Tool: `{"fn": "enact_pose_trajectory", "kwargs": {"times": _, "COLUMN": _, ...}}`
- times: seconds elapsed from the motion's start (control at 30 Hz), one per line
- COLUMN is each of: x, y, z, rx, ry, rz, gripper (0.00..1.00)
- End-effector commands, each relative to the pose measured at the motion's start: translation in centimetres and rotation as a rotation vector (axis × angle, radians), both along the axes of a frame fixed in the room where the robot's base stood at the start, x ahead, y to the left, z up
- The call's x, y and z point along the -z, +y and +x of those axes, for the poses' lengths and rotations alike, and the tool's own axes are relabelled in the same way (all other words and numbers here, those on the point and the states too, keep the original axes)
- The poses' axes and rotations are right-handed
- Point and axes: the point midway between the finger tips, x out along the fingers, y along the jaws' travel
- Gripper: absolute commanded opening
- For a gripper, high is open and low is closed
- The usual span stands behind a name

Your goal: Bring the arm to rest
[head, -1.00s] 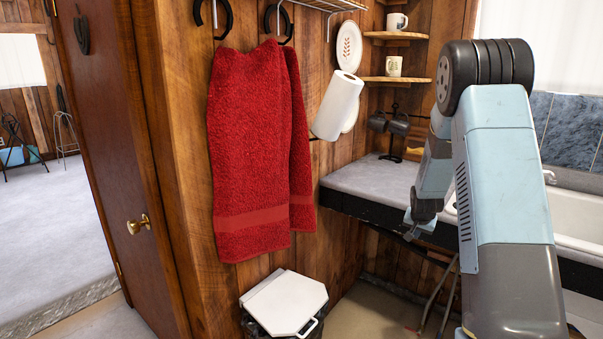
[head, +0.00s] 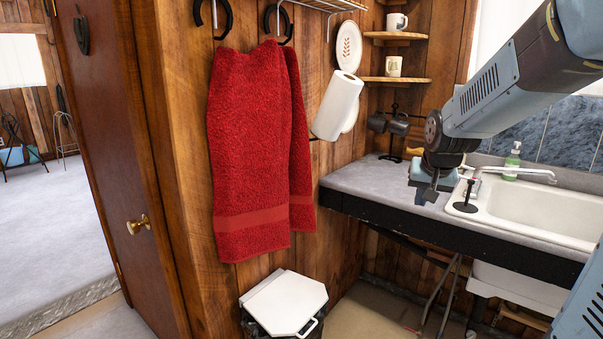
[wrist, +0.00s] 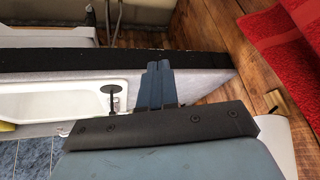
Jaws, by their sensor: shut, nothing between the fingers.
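My gripper (head: 424,197) hangs at the front edge of the grey counter (head: 375,182), left of the sink, with its fingers pointing down. In the wrist view its two blue-grey fingers (wrist: 158,68) are together with nothing between them. They show against the counter and its black front edge. From the head view I cannot tell whether the fingers touch the counter. My arm comes in from the upper right.
A white sink (head: 560,222) with a tap (head: 515,174) and a green soap bottle (head: 513,158) is at right. A red towel (head: 255,150) hangs at left above a white-lidded bin (head: 285,303).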

Motion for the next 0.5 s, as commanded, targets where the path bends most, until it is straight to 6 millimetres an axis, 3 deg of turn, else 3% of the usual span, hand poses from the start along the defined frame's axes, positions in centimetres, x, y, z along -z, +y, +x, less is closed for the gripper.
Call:
{"fn": "enact_pose_trajectory", "kwargs": {"times": 0.2, "x": -2.8, "y": 1.8, "z": -6.1, "rx": -0.066, "ry": 0.001, "rz": -0.014, "gripper": 0.00}}
{"fn": "enact_pose_trajectory", "kwargs": {"times": 0.5, "x": -4.6, "y": 3.8, "z": -14.5, "rx": -0.161, "ry": 0.010, "rz": -0.042, "gripper": 0.00}}
